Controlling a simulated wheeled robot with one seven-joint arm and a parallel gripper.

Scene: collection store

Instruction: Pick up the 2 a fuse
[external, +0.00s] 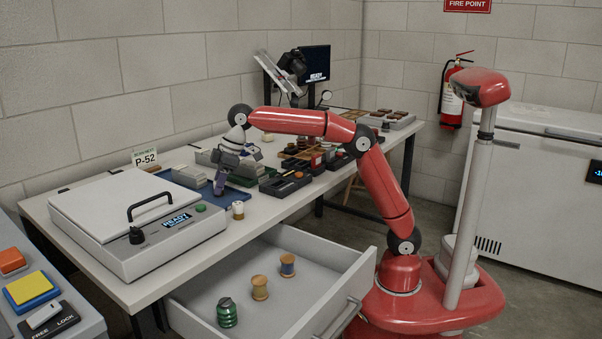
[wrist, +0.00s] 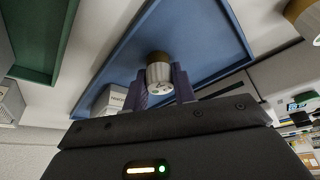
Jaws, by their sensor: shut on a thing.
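My gripper (external: 220,184) is low over the blue tray (external: 203,184) on the bench. In the wrist view its two purple fingers are shut on a small fuse (wrist: 160,74), with a brass-coloured band and a pale end face. The marks on that face are too small to read. The held fuse is hidden in the external view, and I cannot tell whether it touches the blue tray.
A white lidded machine (external: 128,215) stands left of the tray. An open drawer (external: 275,289) below the bench edge holds a green ribbed piece (external: 227,312) and two spools (external: 259,288). Dark boxes (external: 286,184) stand right. A small white box (wrist: 110,98) lies near the held fuse.

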